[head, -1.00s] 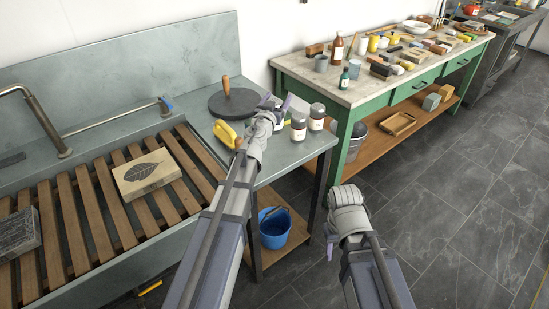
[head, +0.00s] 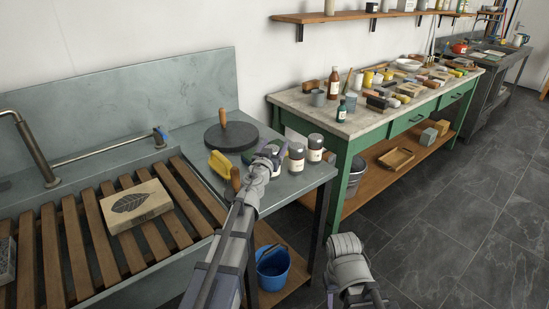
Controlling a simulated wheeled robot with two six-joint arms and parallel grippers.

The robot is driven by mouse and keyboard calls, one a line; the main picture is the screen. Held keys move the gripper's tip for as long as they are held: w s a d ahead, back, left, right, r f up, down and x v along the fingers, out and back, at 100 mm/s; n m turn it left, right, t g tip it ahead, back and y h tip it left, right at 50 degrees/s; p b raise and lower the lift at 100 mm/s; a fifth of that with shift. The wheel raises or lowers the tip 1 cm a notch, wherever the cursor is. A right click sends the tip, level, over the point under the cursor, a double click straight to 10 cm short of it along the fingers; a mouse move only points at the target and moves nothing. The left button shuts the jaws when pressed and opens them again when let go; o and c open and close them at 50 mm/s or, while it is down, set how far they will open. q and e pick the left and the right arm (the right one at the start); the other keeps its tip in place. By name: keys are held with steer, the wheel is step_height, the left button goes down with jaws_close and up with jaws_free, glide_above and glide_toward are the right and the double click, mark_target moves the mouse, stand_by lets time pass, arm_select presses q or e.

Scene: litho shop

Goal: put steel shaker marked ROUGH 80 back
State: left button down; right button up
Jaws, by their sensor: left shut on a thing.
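My left gripper (head: 270,151) is over the grey side surface beside the sink. It is shut on a steel shaker (head: 278,156), mostly hidden behind the fingers; its marking is not readable. Two more steel shakers with dark tops and pale labels stand upright just right of it: a nearer one (head: 297,158) and a farther one (head: 315,148). Their labels are too small to read. My right arm shows at the lower middle, over the floor, but its fingertips are not visible.
A dark round disc with a wooden handle (head: 231,137) and a yellow object (head: 221,165) sit left of the gripper. A leaf-printed block (head: 136,205) lies on the slatted sink rack. A blue bucket (head: 272,268) is below. A crowded green bench (head: 345,150) stands right.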

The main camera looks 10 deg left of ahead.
arm_select(q)
steer(key=shift+f+b, duration=1.15)
steer(key=shift+f, duration=0.4)
steer(key=shift+f, duration=0.1)
steer(key=shift+f, duration=0.15)
jaws_free()
steer(key=s, duration=1.2)
steer(key=shift+a+r, duration=0.2)
steer(key=shift+r, duration=0.05)
